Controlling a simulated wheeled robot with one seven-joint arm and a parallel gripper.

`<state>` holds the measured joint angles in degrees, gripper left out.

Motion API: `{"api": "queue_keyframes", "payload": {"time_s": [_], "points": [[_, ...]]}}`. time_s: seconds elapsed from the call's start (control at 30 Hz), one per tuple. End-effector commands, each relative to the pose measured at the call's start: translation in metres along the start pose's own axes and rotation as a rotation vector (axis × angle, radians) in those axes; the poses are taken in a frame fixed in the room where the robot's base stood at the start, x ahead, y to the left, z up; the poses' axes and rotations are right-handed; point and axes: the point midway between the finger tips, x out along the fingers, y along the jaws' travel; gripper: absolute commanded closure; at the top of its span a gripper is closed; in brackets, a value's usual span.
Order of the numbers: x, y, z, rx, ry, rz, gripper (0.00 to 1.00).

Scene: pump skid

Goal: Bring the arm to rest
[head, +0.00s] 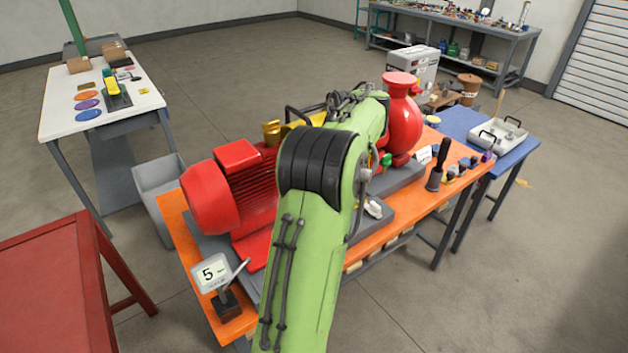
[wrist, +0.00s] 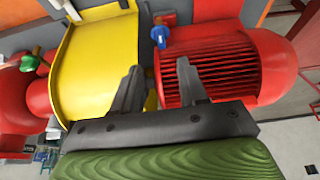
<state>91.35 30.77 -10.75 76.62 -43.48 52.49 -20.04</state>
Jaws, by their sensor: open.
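My green arm (head: 315,230) reaches up from the bottom of the head view and stretches over the pump skid, bent at a black joint. My gripper is hidden behind the arm there. In the wrist view my gripper (wrist: 157,82) has its two grey fingers apart with nothing between them. It is over the yellow coupling guard (wrist: 95,62) and the finned red motor (wrist: 225,68). Whether the fingers touch either one cannot be told. The motor also shows in the head view (head: 212,196), left of my arm, and the red pump (head: 402,125) stands beyond it.
The skid stands on an orange bench (head: 172,205) with a "5" sign (head: 214,272) at its near corner. A small blue-handled part (wrist: 160,36) is near the fingertips. A red table (head: 50,290), a white table (head: 60,105) and a blue table (head: 462,122) surround it. Open floor lies between.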

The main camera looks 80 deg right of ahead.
Motion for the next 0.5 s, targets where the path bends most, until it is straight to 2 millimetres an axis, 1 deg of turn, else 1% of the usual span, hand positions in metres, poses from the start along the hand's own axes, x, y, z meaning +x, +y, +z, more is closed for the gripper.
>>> {"api": "queue_keyframes", "payload": {"time_s": [0.03, 0.13, 0.23, 0.5], "points": [[-0.013, 0.001, -0.001, 0.003, 0.001, 0.002, 0.57], [-0.025, 0.0, -0.001, 0.0, 0.0, 0.001, 0.57], [-0.029, 0.0, 0.0, 0.001, 0.0, 0.0, 0.57], [-0.028, 0.0, 0.0, 0.001, -0.001, 0.0, 0.57]]}}
